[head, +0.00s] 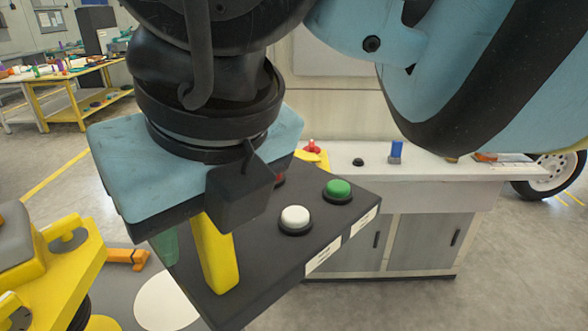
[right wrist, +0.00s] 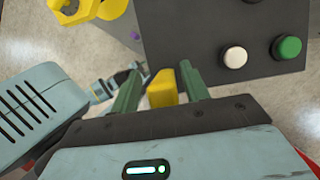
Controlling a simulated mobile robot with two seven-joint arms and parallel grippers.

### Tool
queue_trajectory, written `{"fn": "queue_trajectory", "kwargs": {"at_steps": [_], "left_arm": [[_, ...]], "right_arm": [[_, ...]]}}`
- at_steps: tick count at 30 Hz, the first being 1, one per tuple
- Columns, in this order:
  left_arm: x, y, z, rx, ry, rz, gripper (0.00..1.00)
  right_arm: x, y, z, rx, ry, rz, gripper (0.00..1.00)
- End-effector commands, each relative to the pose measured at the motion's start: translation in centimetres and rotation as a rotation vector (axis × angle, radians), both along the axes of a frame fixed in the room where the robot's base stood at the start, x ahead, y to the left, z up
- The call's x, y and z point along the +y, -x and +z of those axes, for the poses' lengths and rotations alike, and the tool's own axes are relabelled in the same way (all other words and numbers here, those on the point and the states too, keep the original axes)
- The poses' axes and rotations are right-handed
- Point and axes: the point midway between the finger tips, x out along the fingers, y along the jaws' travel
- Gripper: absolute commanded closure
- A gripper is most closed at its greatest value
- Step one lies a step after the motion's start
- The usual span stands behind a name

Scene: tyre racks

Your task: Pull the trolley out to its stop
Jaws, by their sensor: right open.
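My right gripper (head: 195,250) reaches down over a dark control panel (head: 262,272) in the head view. Its green fingers are apart in the right wrist view (right wrist: 158,72). A yellow upright bar (head: 214,255) stands between them; it also shows in the right wrist view (right wrist: 161,90). I see a gap beside the bar and cannot tell whether either finger touches it. In the head view one green finger shows left of the bar; the other is hidden. I cannot tell for sure which part is the trolley. My left gripper is not in view.
The panel carries a white button (head: 295,217), a green button (head: 338,189) and a partly hidden red one. A yellow structure with a grey top (head: 60,265) stands at left. A white-topped cabinet (head: 420,240) stands behind, with a tyre (head: 551,172) at right.

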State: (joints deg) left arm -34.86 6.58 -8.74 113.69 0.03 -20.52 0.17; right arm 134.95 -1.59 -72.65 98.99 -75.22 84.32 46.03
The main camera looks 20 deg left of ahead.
Motion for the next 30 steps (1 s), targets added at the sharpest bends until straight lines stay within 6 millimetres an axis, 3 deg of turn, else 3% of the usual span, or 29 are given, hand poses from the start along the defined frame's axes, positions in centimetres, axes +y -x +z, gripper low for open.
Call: {"fn": "queue_trajectory", "kwargs": {"at_steps": [15,30], "left_arm": [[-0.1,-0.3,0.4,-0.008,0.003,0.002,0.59],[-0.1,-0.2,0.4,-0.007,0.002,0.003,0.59]], "right_arm": [[-2.2,1.3,6.4,-0.002,-0.002,0.000,0.55],[-2.5,1.5,7.1,0.000,-0.001,0.001,0.55]]}}
